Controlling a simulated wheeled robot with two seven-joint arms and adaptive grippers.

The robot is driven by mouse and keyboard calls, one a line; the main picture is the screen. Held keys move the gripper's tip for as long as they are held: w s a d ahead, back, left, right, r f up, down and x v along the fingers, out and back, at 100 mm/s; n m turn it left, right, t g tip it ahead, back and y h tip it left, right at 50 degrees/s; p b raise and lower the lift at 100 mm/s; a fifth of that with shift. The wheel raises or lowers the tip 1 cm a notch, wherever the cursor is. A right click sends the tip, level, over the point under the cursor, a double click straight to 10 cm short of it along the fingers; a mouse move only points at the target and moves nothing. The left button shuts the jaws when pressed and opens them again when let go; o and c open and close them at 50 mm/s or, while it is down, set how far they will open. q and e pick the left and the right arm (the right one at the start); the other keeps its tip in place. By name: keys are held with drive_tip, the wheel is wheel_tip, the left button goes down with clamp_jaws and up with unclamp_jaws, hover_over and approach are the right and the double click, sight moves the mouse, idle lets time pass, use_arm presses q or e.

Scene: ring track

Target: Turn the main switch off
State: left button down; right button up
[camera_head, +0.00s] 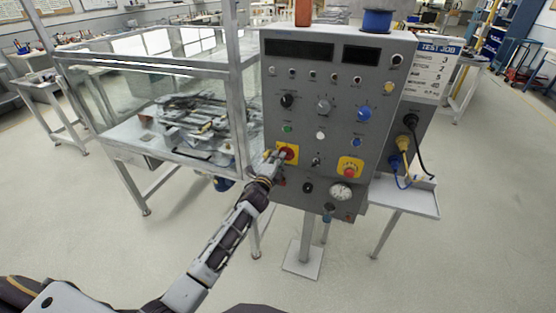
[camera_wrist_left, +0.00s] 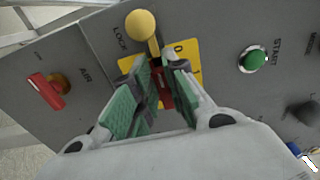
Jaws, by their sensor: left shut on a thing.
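The main switch is a red rotary handle on a yellow plate (camera_head: 291,148) at the left side of the grey control panel (camera_head: 308,93). My left gripper (camera_head: 276,157) is at this switch. In the left wrist view the red handle (camera_wrist_left: 163,88) is between the green-padded fingers of the left gripper (camera_wrist_left: 158,92), which are shut on it. The yellow plate (camera_wrist_left: 187,60) shows a "0" mark beside the fingers. A yellow ball-headed part (camera_wrist_left: 141,25) marked LOCK is just beyond the fingertips. The fingers hide part of the handle. My right gripper is not in view.
In the wrist view a red AIR lever (camera_wrist_left: 45,91) and a green START button (camera_wrist_left: 253,60) flank the switch. A red emergency button (camera_head: 350,170) is to the right. A glass-walled frame (camera_head: 150,95) stands left of the panel, and a small shelf (camera_head: 412,196) on the right.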

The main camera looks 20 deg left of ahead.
use_arm(q)
drive_tip(key=shift+f, duration=0.1)
drive_tip(key=c, duration=1.4)
unclamp_jaws()
drive_tip(key=shift+c, duration=0.2)
drive_tip(key=shift+s, duration=0.2)
drive_tip(key=s, duration=1.1)
drive_tip(key=shift+s+a, duration=0.25)
drive_tip(key=shift+s, duration=0.05)
drive_tip(key=shift+n, duration=0.3)
